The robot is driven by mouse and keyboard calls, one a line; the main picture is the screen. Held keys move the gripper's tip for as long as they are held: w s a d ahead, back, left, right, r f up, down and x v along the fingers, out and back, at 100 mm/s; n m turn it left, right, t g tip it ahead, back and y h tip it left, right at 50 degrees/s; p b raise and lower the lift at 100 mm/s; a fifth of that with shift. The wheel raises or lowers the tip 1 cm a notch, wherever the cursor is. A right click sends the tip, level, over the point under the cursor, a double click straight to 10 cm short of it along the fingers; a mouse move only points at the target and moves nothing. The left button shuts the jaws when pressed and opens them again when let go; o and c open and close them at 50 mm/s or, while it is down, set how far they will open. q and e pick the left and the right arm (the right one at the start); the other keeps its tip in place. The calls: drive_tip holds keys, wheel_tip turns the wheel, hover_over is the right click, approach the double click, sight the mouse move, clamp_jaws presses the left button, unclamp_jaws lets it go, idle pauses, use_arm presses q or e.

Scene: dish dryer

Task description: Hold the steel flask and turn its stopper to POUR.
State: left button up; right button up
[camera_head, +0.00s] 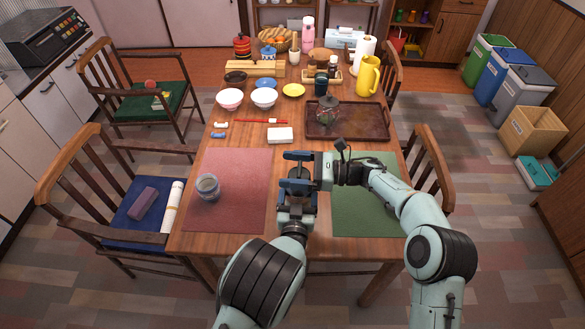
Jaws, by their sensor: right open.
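A small grey, round vessel (207,187) stands on the left part of the red mat. It is the most flask-like metal-coloured thing in view, but I cannot tell for sure that it is the steel flask. No stopper marking can be read. My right gripper (296,171) is open, pointing left, with its blue fingers apart; I see nothing held between them. It is right of the vessel and apart from it. My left gripper (297,203) reaches up from below, close to the right one. Its fingertips are hidden or overlapped, so its opening is unclear.
A red mat (235,215) and a green mat (365,215) lie at the near side. A white box (280,135), bowls and a yellow jug (368,76) stand farther back. Chairs flank the table.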

sight(293, 175)
drive_tip(key=c, duration=1)
drive_tip(key=shift+g, duration=0.3)
drive_tip(key=n+g, duration=0.2)
drive_tip(key=shift+g, duration=0.3)
drive_tip(key=shift+s+n+g, duration=0.1)
drive_tip(key=shift+n+g, duration=0.2)
drive_tip(key=shift+g, duration=0.5)
drive_tip(key=o, duration=1)
drive_tip(key=shift+s, duration=0.1)
wheel_tip(293, 175, up, 10)
